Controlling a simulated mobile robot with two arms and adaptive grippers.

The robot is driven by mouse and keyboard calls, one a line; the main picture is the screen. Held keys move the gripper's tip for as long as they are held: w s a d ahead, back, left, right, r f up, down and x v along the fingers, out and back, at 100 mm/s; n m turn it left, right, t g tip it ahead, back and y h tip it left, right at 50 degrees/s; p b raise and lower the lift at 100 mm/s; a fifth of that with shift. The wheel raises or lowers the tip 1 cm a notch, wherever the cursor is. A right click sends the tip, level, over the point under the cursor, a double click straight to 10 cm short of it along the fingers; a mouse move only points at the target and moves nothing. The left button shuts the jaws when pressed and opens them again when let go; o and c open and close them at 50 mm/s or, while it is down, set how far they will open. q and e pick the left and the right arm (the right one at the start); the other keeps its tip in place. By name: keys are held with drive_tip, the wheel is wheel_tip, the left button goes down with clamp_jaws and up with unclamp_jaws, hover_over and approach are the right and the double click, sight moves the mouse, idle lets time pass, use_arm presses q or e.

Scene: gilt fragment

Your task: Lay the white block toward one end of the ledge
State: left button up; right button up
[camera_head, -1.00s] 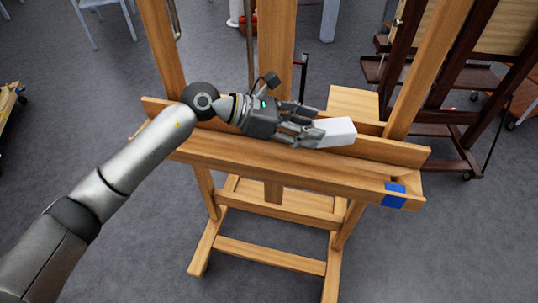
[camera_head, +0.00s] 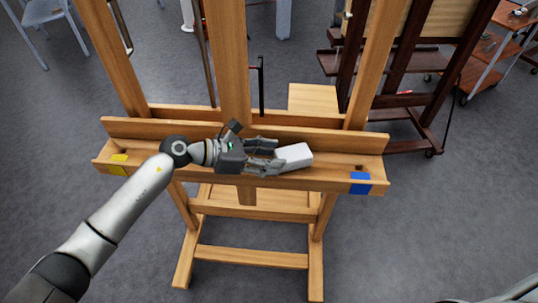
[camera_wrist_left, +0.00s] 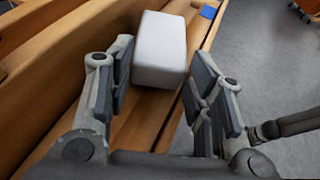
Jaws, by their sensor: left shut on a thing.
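The white block (camera_head: 294,156) is a pale box held at the fingertips of my left gripper (camera_head: 272,156). It is right of the middle of the easel's wooden ledge (camera_head: 325,180), at ledge height. I cannot tell whether it touches the ledge. In the left wrist view the block (camera_wrist_left: 160,48) sits between the two fingers, with the ledge's wood (camera_wrist_left: 140,122) beneath and beside it.
The easel's uprights (camera_head: 230,60) rise behind the ledge, and a raised back board (camera_head: 345,140) runs along it. The ledge between block and blue patch is clear. A dark easel (camera_head: 400,100) stands behind at right.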

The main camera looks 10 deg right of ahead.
use_arm(q)
drive_tip(key=shift+f, duration=0.1)
use_arm(e)
drive_tip(key=shift+f, duration=0.1)
use_arm(q)
drive_tip(key=shift+f, duration=0.15)
drive_tip(key=o, duration=1)
use_arm(e)
drive_tip(key=shift+d+f, duration=0.1)
drive_tip(key=shift+d, duration=0.3)
